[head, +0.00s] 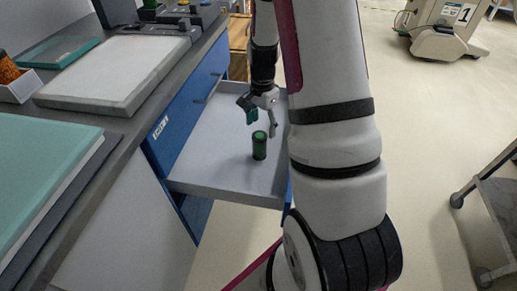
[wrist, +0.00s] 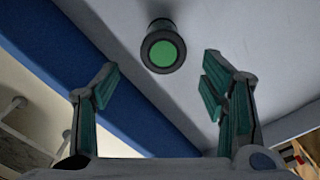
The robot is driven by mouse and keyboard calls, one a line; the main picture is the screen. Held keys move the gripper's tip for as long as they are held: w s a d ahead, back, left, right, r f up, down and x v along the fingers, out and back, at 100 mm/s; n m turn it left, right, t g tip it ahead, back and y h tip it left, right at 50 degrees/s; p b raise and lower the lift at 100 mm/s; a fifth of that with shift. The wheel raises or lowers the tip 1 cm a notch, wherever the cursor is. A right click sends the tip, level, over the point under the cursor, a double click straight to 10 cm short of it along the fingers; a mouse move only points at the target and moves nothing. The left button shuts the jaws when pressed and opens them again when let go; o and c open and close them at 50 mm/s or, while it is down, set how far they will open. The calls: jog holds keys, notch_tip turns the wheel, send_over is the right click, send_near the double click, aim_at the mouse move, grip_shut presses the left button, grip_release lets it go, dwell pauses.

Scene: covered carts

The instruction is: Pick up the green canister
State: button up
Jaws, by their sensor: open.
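The green canister (head: 259,146) stands upright in an open, shallow drawer (head: 213,172) in the head view. In the wrist view the canister (wrist: 163,47) shows its green round top with a dark rim, ahead of my gripper and between the lines of its fingers. My gripper (head: 259,113) is just behind and above the canister in the head view, fingers spread and empty. In the wrist view the two fingers of my gripper (wrist: 158,88) stand wide apart and do not touch the canister.
The drawer has low walls and slides out from a blue cabinet (head: 186,107). A metal cart (head: 497,200) stands at right. The floor between is clear.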

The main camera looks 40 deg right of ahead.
aim_at(259, 136)
jog(key=shift+w+a+f+b, duration=0.15)
jog(key=shift+f+b, duration=0.3)
jog(key=shift+f, duration=0.6)
jog(key=shift+s+a+f+b, duration=0.15)
jog(key=shift+f+b, duration=0.35)
jog(key=shift+f, duration=0.5)
jog(key=shift+w+a+f+b, duration=0.2)
jog(key=shift+f+b, duration=0.25)
jog(key=shift+f, duration=0.6)
jog(key=c, duration=1.3)
